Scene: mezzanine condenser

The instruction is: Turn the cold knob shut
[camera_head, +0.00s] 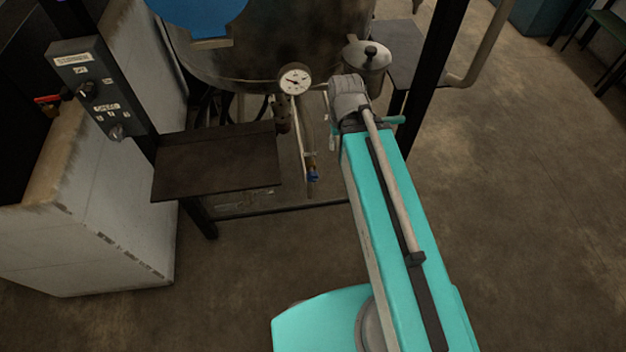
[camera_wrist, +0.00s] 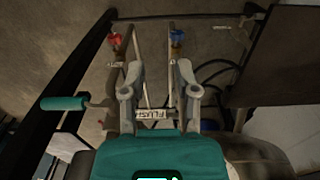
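The blue knob (camera_wrist: 177,37), which I take as the cold one, sits on a thin pipe beyond my gripper in the wrist view. It also shows in the head view (camera_head: 314,175), low on the pipework below the gauge. A red knob (camera_wrist: 114,40) is on another pipe to its left in the wrist view. My gripper (camera_wrist: 158,70) is open, with its two grey fingers apart and nothing held between them. The blue knob is ahead of the right finger and apart from it. In the head view my arm hides the fingers.
A round gauge (camera_head: 295,79) sits above the pipes, in front of a large vessel. A dark shelf (camera_head: 215,162) is left of the blue knob. A lidded pot (camera_head: 366,58) stands behind my wrist. A teal handle (camera_wrist: 64,103) is left of my gripper. A white label (camera_wrist: 157,114) shows between the fingers.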

